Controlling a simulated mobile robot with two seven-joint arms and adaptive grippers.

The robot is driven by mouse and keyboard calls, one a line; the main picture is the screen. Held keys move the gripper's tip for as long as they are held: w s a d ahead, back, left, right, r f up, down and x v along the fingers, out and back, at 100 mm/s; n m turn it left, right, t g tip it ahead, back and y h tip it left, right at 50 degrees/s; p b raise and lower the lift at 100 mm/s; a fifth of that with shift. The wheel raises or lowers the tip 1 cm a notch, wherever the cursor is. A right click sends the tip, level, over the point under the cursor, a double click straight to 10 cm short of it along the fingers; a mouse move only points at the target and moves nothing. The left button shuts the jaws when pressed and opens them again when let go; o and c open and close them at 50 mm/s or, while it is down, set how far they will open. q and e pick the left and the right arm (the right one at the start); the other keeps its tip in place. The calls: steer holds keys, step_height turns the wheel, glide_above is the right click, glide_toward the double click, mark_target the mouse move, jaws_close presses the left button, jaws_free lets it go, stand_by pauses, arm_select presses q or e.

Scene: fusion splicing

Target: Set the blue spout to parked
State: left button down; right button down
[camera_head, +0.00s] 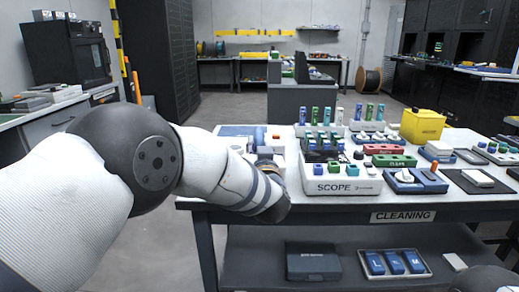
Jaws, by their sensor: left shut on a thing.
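My left arm comes in from the left and ends at the left end of the cleaning table (328,208). Its gripper (265,154) is mostly hidden behind my own wrist. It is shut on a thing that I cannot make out. I cannot pick out the blue spout for certain. My right gripper is not in view.
The white SCOPE unit (341,186) stands just right of my left wrist. Several bottles, a yellow box (422,126) and blue trays (415,181) crowd the table. The lower shelf holds a dark case (313,262) and a tray of blue items (394,263).

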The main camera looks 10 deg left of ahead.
arm_select(q)
steer(key=c, duration=1.4)
jaws_free()
steer(key=s+d, duration=0.2)
steer(key=s, duration=0.9)
steer(key=shift+s, duration=0.4)
steer(key=shift+f, duration=0.1)
